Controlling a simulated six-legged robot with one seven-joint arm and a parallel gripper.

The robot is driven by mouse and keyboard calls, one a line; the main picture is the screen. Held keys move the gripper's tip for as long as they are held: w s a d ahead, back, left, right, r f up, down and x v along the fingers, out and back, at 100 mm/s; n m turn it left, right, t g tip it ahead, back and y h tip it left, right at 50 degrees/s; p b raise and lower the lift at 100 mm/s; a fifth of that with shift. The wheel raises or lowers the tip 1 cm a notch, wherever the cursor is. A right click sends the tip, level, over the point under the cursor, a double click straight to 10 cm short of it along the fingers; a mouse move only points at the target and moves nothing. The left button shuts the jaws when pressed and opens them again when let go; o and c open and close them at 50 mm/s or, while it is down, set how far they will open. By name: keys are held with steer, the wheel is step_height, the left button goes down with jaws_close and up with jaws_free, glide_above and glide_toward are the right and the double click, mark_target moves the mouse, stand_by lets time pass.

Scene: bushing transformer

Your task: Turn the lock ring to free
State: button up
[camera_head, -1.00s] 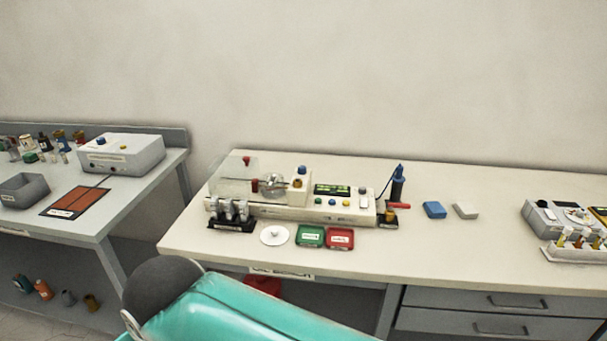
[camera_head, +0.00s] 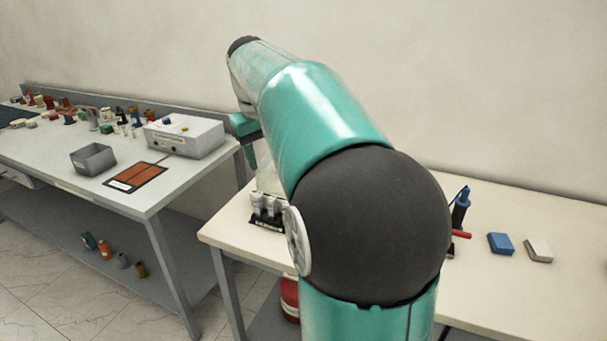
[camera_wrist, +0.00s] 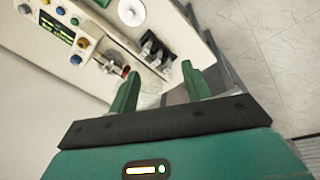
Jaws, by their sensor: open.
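The white bench device (camera_wrist: 104,46) shows in the wrist view at upper left, with a display (camera_wrist: 57,28) and several coloured knobs. A round metallic part with red beside it (camera_wrist: 120,69) sits at its end, close to my left finger; I cannot tell for certain whether this is the lock ring. My gripper (camera_wrist: 160,70) is open, its two green fingers apart with nothing gripped. A clear cover (camera_wrist: 150,98) shows between and behind the fingers. In the head view my arm hides most of the device, and only part of the clear cover (camera_head: 268,178) shows.
A black rack with metal pieces (camera_wrist: 158,52) stands near the fingertips, with a white disc (camera_wrist: 131,11) beyond. The left bench holds a grey bin (camera_head: 93,159) and a box (camera_head: 185,137).

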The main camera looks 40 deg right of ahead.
steer(key=s+d+f+m+g+y, duration=0.1)
steer(key=s+d+f, duration=0.1)
steer(key=d, duration=1.1)
steer(key=s+d+f+m+y, duration=0.1)
steer(key=s+d+f, duration=0.15)
steer(key=d, duration=0.95)
steer(key=f, duration=1.3)
steer(key=shift+w+f, duration=0.15)
steer(key=shift+w, duration=0.2)
steer(key=c, duration=1)
